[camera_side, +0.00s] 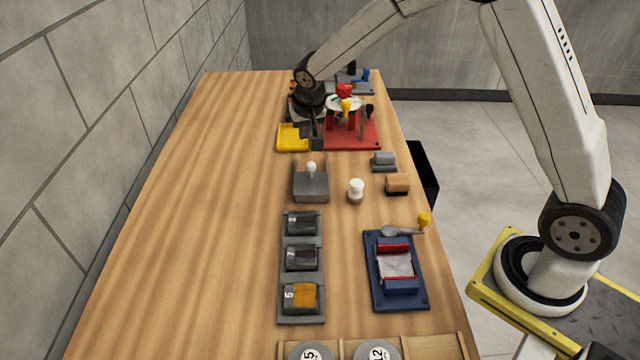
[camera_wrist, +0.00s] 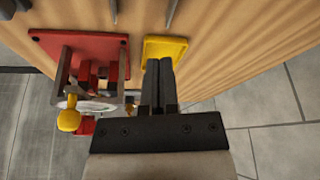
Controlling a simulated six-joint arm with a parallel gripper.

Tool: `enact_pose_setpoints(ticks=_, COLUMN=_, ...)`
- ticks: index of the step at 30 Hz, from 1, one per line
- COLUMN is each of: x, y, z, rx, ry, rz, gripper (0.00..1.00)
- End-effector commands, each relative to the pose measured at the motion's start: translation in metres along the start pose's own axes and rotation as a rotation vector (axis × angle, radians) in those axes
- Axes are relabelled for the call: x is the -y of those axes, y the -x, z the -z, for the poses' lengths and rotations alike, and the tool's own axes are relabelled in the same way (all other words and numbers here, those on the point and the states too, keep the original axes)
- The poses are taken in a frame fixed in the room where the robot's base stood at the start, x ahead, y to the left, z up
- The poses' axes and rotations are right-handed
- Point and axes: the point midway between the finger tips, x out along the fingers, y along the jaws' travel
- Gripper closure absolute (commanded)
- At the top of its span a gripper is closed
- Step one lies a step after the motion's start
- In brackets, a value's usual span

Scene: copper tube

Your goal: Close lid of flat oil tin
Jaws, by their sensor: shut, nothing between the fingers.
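A flat yellow piece with a raised rim (camera_side: 292,138) lies at the far end of the table; it looks like part of the flat oil tin, but I cannot be sure. It also shows in the wrist view (camera_wrist: 178,45), partly hidden behind my fingers. My gripper (camera_side: 317,143) is shut and empty, pointing down at the right side of the yellow piece. In the wrist view my gripper's fingertips (camera_wrist: 158,64) overlap the yellow piece; I cannot tell whether they touch it. The lid and its angle are not clear, as my gripper hides that area.
A red base (camera_side: 368,139) with red posts and a white dish (camera_side: 343,103) stands close to the right of my gripper. A grey block with a white knob (camera_side: 311,183) and a white-capped jar (camera_side: 356,190) stand nearer the camera. The table's left side is clear.

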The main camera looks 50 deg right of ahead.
Motion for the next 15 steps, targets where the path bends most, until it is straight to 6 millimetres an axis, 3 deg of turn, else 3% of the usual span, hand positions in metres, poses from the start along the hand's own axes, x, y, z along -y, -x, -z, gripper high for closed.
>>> enact_pose_setpoints(ticks=6, x=0.000, y=0.028, z=0.001, rx=-0.002, ry=0.001, rz=0.000, gripper=1.00)
enact_pose_setpoints(ticks=15, x=0.000, y=0.044, z=0.000, rx=0.000, ry=0.000, rz=0.000, gripper=1.00)
